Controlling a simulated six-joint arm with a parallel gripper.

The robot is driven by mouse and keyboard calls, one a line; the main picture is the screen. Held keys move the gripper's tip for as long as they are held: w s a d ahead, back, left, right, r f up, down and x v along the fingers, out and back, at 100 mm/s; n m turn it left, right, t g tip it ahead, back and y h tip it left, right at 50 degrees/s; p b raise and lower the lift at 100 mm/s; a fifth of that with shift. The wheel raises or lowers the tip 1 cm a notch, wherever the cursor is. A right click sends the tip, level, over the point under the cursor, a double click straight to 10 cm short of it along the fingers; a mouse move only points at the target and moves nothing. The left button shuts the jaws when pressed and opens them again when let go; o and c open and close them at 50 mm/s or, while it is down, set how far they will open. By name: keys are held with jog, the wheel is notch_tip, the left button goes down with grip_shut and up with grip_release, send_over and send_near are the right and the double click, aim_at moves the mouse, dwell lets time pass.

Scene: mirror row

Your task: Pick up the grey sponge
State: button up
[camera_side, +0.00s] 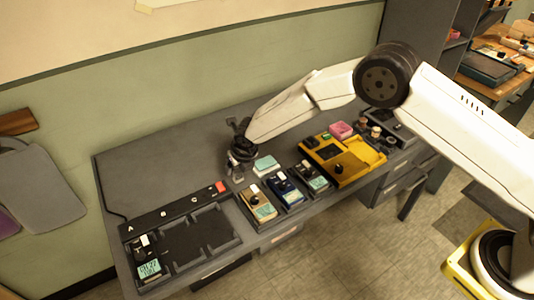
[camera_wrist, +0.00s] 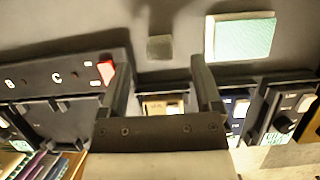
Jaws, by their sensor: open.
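My gripper (camera_side: 237,174) points down over the grey bench, behind the row of meters. In the wrist view its two fingers (camera_wrist: 163,68) are apart with nothing held between them. A small grey block (camera_wrist: 159,47), which looks like the grey sponge, lies on the bench just beyond the fingertips, roughly centred between them. I cannot make it out in the side view, where the gripper covers that spot. A larger pale block with a teal top (camera_wrist: 240,37) lies to its right, apart from it; it also shows in the side view (camera_side: 265,163).
A black panel (camera_side: 177,208) marked A, B, C with a red block stands left, with bays in front. Tan (camera_side: 258,203), blue (camera_side: 286,190) and grey (camera_side: 313,177) meters stand in front of my gripper. A yellow tray (camera_side: 362,164) lies right. The bench's back left is clear.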

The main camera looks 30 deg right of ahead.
aim_at(238, 170)
jog(key=shift+x, duration=2.05)
grip_shut()
